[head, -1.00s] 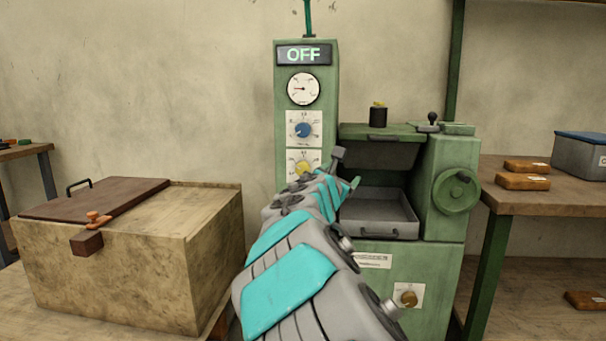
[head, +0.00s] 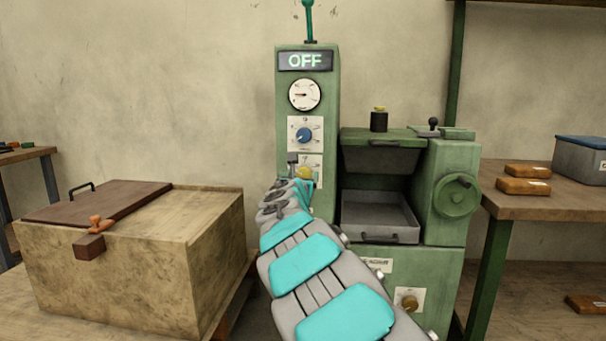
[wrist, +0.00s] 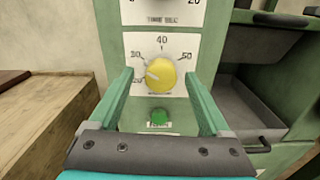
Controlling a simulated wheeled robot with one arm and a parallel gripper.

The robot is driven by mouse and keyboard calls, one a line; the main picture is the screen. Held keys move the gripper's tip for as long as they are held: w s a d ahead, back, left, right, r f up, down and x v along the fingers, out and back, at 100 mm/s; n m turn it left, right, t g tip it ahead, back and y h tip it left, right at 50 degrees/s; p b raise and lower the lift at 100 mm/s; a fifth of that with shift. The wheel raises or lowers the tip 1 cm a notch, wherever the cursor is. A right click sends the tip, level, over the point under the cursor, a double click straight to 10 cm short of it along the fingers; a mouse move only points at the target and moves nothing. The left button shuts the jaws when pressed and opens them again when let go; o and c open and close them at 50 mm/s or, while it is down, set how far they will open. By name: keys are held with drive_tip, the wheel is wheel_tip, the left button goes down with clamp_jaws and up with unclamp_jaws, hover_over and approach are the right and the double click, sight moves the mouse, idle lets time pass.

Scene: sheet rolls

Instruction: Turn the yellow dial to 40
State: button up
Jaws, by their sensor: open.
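The yellow dial (wrist: 161,76) sits on a white scale plate (wrist: 180,46) on the green machine's column. The numbers 30, 40 and 50 show, with 40 at the top. Its pale pointer mark points left and slightly up, near or below 30. My gripper (wrist: 158,76) is open, with one finger left and one right of the dial in the wrist view. I cannot tell whether either finger touches it.
A green button (wrist: 159,117) is below the dial. A blue dial (head: 304,135), a gauge (head: 304,94) and a display reading OFF (head: 305,61) are above. A grey tray (head: 378,214) is to the right, a wooden box (head: 120,260) to the left.

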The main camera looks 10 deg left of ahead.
drive_tip(key=shift+w+d+f, duration=0.1)
drive_tip(key=shift+w, duration=0.55)
clamp_jaws()
idle(0.4)
